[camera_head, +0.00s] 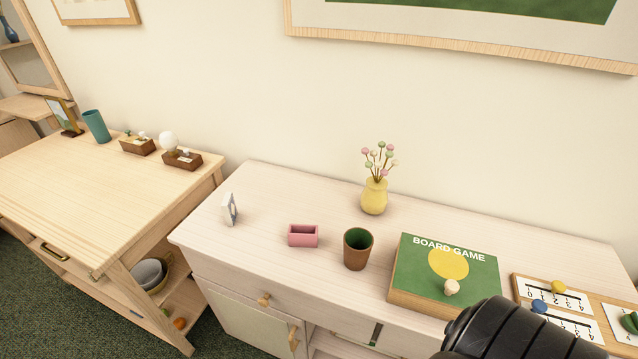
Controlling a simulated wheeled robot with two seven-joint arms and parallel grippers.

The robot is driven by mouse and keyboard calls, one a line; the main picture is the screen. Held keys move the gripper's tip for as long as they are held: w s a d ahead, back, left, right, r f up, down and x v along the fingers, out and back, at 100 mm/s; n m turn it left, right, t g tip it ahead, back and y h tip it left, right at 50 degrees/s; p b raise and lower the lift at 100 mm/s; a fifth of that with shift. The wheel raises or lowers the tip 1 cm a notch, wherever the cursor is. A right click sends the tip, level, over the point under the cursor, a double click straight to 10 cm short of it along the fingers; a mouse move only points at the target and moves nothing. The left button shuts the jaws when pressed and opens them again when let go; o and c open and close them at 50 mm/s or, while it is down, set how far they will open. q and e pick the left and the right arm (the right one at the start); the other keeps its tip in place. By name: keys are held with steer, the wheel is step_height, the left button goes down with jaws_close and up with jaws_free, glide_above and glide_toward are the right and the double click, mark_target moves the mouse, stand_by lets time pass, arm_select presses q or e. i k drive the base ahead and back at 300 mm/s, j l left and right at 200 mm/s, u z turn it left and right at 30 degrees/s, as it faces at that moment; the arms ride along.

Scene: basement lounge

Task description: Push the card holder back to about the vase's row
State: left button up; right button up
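The card holder appears to be the small pink open-topped box (303,236), which looks empty. It sits near the front edge of the pale wooden cabinet top (268,193). The yellow vase (374,197) with pink and green ball flowers stands farther back, to the right of the pink box and nearer the wall. The pink box is clearly in front of the vase's row. A black part of my arm shows at the bottom right, but neither gripper is in view.
A brown cup (357,249) stands just right of the pink box. A green board game box (420,268) and a scoring board (521,286) lie farther right. A small white upright card-like item (230,209) stands at left. The cabinet top behind the pink box is clear.

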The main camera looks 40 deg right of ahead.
mark_target(306, 235)
steer(key=z, duration=0.9)
steer(key=k+l, duration=0.05)
